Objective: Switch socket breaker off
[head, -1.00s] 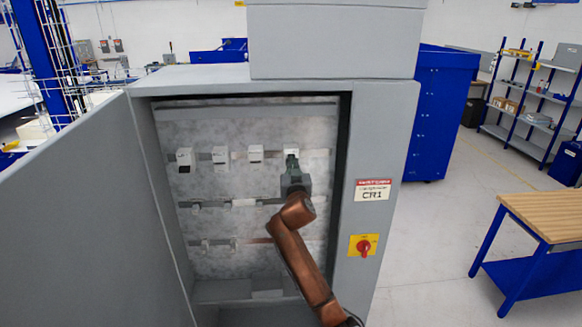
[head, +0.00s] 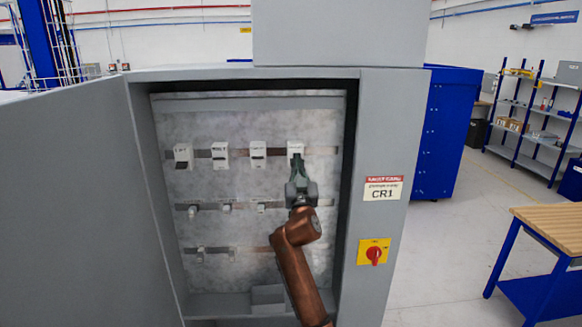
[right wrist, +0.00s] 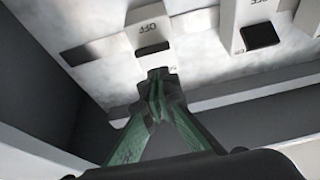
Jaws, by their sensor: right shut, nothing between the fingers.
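Several white breakers sit along the top rail inside the open grey cabinet. My right gripper (head: 298,162) is shut and empty, with its tips at the lower part of the rightmost breaker (head: 295,148). Which breaker is the socket one cannot be read. My left gripper is not in view.
The cabinet door (head: 75,200) stands open at the left. The cabinet's right wall and front frame (head: 385,140) are close to my right arm, with a red rotary switch (head: 374,255) on the front. Lower rails (head: 240,206) carry smaller parts.

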